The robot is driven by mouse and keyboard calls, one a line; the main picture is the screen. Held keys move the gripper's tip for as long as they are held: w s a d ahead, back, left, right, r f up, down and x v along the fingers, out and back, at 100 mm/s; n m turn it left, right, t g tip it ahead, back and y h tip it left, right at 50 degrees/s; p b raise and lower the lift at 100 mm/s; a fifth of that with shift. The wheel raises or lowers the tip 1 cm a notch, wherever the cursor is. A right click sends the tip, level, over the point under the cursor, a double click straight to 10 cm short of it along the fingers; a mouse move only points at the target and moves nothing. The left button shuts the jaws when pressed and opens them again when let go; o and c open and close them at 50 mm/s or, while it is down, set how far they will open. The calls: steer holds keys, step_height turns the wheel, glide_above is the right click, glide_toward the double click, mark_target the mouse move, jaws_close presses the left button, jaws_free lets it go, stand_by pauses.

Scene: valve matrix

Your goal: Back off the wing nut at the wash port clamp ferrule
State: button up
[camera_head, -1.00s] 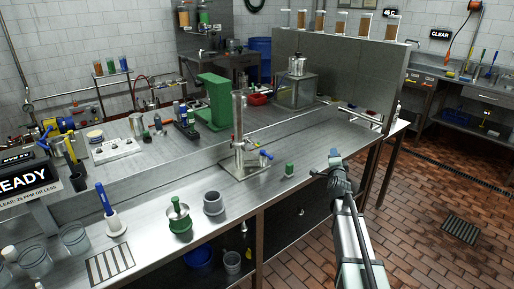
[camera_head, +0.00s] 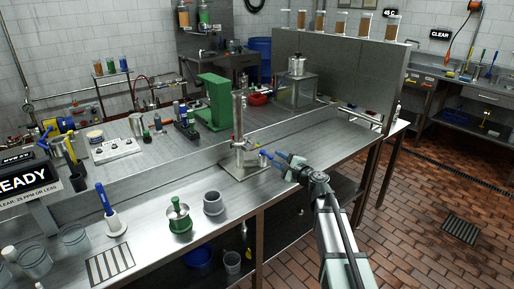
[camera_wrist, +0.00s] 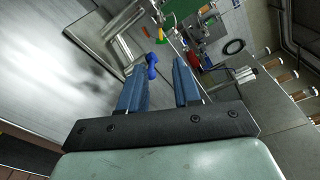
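A blue wing nut (camera_wrist: 151,65) shows in the wrist view beside the metal tube of the column fitting (camera_wrist: 118,22). In the head view the upright clear column (camera_head: 239,118) stands on a flat metal base plate (camera_head: 243,174), with the clamp low on its right side. My gripper (camera_head: 277,160) is just right of that clamp, its fingers pointing left toward it. In the wrist view my gripper (camera_wrist: 158,72) is open, with nothing between the blue fingers. The wing nut appears beyond the fingertips, nearer the left finger. Whether they touch cannot be told.
A green-based fitting (camera_head: 178,216) and a grey cup (camera_head: 213,203) stand on the bench front left. A green stand (camera_head: 214,103) is behind the column. A tall grey panel (camera_head: 340,75) rises at the back right. The bench right of my gripper is clear.

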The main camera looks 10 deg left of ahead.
mark_target(253, 144)
steer(key=w+a+y, duration=0.1)
steer(key=w+a, duration=0.7)
steer(key=a, duration=0.1)
steer(key=shift+w+a, duration=0.35)
steer(key=shift+r, duration=0.1)
steer(key=shift+c, duration=0.4)
jaws_close()
